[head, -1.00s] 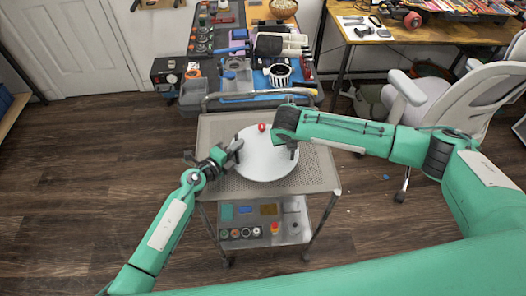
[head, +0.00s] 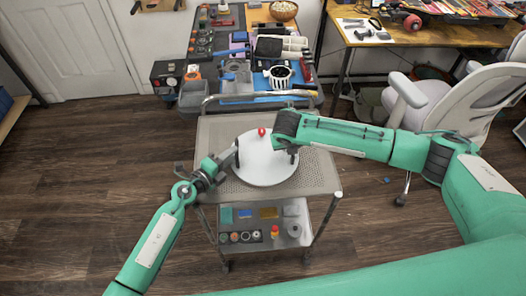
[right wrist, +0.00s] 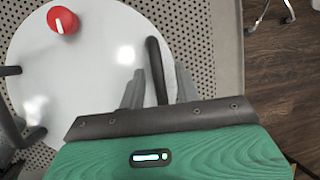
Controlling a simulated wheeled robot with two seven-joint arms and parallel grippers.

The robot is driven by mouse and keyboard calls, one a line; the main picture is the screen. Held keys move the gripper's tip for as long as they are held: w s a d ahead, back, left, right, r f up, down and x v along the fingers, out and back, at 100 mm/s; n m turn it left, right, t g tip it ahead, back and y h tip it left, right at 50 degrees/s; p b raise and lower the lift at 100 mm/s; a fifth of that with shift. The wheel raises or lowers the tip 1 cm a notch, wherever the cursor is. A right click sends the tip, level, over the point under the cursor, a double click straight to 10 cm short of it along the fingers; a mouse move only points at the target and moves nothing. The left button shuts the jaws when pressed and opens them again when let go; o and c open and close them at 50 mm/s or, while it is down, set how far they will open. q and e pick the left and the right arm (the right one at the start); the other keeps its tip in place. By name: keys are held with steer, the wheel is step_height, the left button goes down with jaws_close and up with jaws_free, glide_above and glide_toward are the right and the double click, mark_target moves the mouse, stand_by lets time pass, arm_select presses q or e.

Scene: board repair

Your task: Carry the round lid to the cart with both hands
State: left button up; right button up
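The round white lid (head: 262,165) with a red knob (head: 262,132) lies flat on the perforated top of the cart (head: 318,180). It also shows in the right wrist view (right wrist: 85,80), with the red knob (right wrist: 62,20). My left gripper (head: 225,166) is at the lid's left edge, by a dark upright handle (head: 237,156), and looks open. My right gripper (right wrist: 159,90) is over the right edge. Its grey fingers stand apart on either side of a dark handle (right wrist: 156,68), with gaps showing. The right fingertips are largely hidden in the head view.
The cart's lower shelf (head: 265,240) holds small parts. Behind the cart is a bench with a blue mat (head: 245,98), tools and bins. A wooden desk (head: 440,35) and a grey office chair (head: 445,105) stand at the right. The floor to the left is clear.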

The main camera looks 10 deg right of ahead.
arm_select(q)
steer(key=v, duration=0.3)
steer(key=shift+s+a, duration=0.25)
steer(key=shift+s+a+r, duration=0.1)
steer(key=shift+a, duration=0.05)
arm_select(e)
steer(key=shift+r, duration=0.2)
steer(key=v, duration=1.1)
steer(key=shift+s+r, duration=0.25)
steer(key=shift+r, duration=0.05)
steer(key=shift+a, duration=0.15)
